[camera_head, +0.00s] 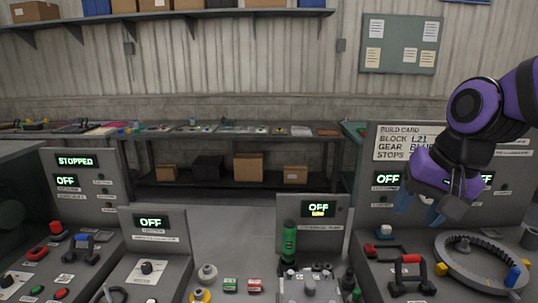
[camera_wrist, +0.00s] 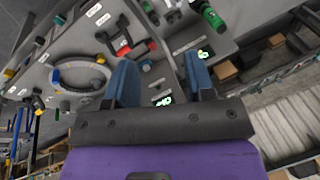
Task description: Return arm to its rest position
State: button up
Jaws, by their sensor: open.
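My purple and black arm comes in from the upper right of the head view. My gripper (camera_head: 420,208) hangs in front of the right-hand console, above its work surface. In the wrist view its two blue fingers (camera_wrist: 162,88) stand well apart with nothing between them. The jaws are open and empty. Part of the console's display and labels is hidden behind the gripper and wrist.
A grey ring (camera_head: 442,266) and a red-handled black fixture (camera_head: 408,274) sit on the right console below my gripper. A green bottle-like tool (camera_head: 289,243) stands at the centre. A build card (camera_head: 405,142) stands behind. A long bench (camera_head: 235,133) runs along the wall.

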jog(key=s+d+r+n+t+h, duration=0.2)
jog(key=s+d+r+n, duration=0.1)
jog(key=s, duration=0.6)
jog(key=d+r, duration=0.1)
jog(key=d, duration=0.1)
jog(key=shift+s+d+n, duration=0.3)
jog(key=shift+d+n, duration=0.1)
